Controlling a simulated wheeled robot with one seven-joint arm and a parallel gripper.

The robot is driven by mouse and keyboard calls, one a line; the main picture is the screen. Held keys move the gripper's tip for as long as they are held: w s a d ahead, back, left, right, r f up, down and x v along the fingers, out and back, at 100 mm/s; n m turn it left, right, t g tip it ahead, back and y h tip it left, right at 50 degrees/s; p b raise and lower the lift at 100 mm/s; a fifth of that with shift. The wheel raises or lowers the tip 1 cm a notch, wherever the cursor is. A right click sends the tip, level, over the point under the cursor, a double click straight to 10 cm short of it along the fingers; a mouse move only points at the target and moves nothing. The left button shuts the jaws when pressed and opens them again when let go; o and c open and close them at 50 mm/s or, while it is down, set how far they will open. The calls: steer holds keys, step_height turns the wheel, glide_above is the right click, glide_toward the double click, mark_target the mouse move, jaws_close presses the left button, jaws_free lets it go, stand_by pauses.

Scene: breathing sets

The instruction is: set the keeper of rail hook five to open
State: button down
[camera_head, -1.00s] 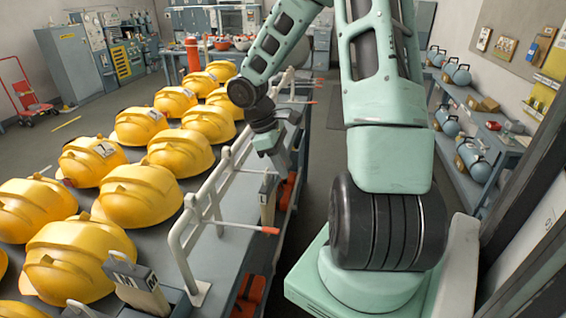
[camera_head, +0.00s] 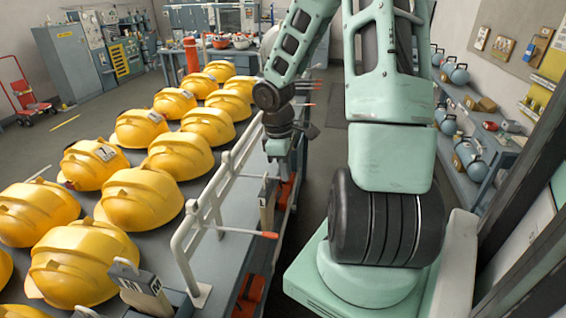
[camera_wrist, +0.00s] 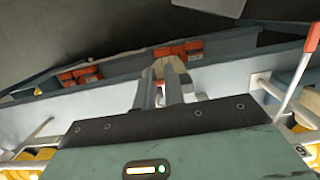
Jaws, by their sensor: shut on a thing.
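My gripper (camera_head: 278,158) reaches down to the far part of the rail, at the right edge of the helmet table. In the wrist view my gripper (camera_wrist: 162,92) has its two grey fingers close together on a small tan piece (camera_wrist: 165,66) at the table edge, in front of an orange-red block (camera_wrist: 178,49). The fingers hide part of that piece. The white rail (camera_head: 222,185) carries hook rods with orange tips, such as the near hook (camera_head: 250,233). I cannot read which hook is number five.
Yellow helmets (camera_head: 145,196) fill the table (camera_head: 215,262) left of the rail. Blue cylinders (camera_head: 470,158) lie on a right-hand bench. Dark floor lies between.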

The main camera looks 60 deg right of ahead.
steer(key=shift+s+d+f+t+y+p, duration=0.15)
steer(key=shift+s+f+t+y+p, duration=0.45)
steer(key=shift+t+p, duration=1.15)
steer(key=shift+s+d+f+t+y+p, duration=0.15)
steer(key=shift+f+t+y+p, duration=0.2)
steer(key=shift+t+y+p, duration=1.3)
steer(key=shift+s+d+f+t+y+p, duration=0.15)
steer(key=shift+s+f+t+p, duration=0.25)
steer(key=shift+t+p, duration=1.4)
steer(key=shift+f+t+b, duration=0.1)
steer(key=shift+t+b, duration=0.65)
steer(key=shift+t, duration=0.05)
steer(key=c, duration=1.5)
jaws_free()
